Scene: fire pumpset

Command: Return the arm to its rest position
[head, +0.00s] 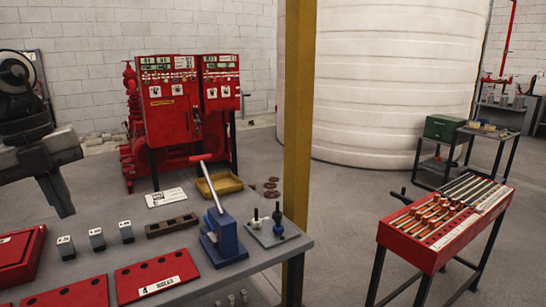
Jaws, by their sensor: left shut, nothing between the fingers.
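My left arm comes in at the left edge of the head view. Its dark left gripper (65,211) points down, shut and empty, and appears above the left part of the grey workbench (215,262). It looks apart from the things on the bench. My right gripper is not in view.
The bench holds a blue lever press (226,240), red plates (158,275), small grey blocks (97,239) and a yellow tray (220,185). A yellow post (298,120) stands behind it. Red pump cabinets (172,105) and a red tool table (435,240) stand beyond.

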